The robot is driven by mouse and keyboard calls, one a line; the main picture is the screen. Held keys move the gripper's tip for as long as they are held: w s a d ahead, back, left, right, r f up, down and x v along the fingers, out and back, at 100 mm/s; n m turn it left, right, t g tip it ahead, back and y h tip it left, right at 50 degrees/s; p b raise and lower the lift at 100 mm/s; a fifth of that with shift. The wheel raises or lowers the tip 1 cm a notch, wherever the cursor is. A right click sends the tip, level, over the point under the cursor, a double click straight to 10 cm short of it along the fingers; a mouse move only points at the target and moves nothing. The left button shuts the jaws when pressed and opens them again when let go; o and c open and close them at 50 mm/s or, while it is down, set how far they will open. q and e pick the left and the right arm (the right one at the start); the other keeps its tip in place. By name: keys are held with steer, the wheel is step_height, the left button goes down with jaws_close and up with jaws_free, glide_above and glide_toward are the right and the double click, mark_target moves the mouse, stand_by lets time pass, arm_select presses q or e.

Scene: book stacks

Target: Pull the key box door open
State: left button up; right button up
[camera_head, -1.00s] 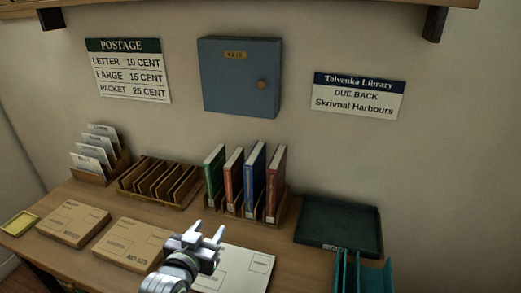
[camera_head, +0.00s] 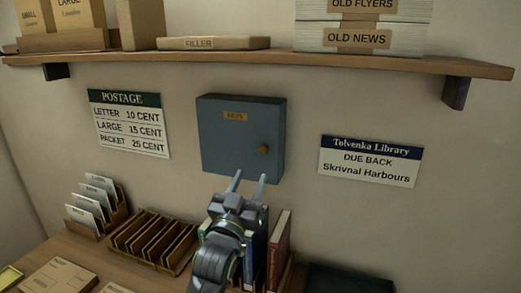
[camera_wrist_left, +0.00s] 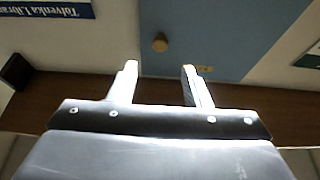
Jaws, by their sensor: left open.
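The blue-grey key box (camera_head: 228,135) hangs on the wall with its door shut. Its yellow label (camera_head: 236,117) is near the top and a round brass knob (camera_head: 264,150) is at the right side of the door. My left gripper (camera_head: 249,181) is open and empty, with its fingertips just below the knob in the head view. In the left wrist view the box (camera_wrist_left: 215,38) and knob (camera_wrist_left: 160,43) appear upside down, the knob beyond the two spread fingers (camera_wrist_left: 160,78) and apart from them. My right gripper is out of view.
A wooden shelf (camera_head: 277,62) with boxes and paper stacks runs above the box. A postage sign (camera_head: 129,124) and a library sign (camera_head: 369,161) flank it. Upright books (camera_head: 278,245) and a wooden rack (camera_head: 152,240) stand on the desk below.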

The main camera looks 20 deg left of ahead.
mark_target(262, 151)
arm_select(q)
steer(key=p+x, duration=0.1)
steer(key=x, duration=0.6)
steer(key=shift+r, duration=0.2)
steer(key=shift+p+x, duration=0.35)
steer(key=shift+x, duration=0.4)
steer(key=shift+f, duration=0.1)
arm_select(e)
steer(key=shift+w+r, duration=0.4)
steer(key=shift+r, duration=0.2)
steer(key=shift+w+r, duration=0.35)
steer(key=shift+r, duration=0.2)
arm_select(q)
jaws_close()
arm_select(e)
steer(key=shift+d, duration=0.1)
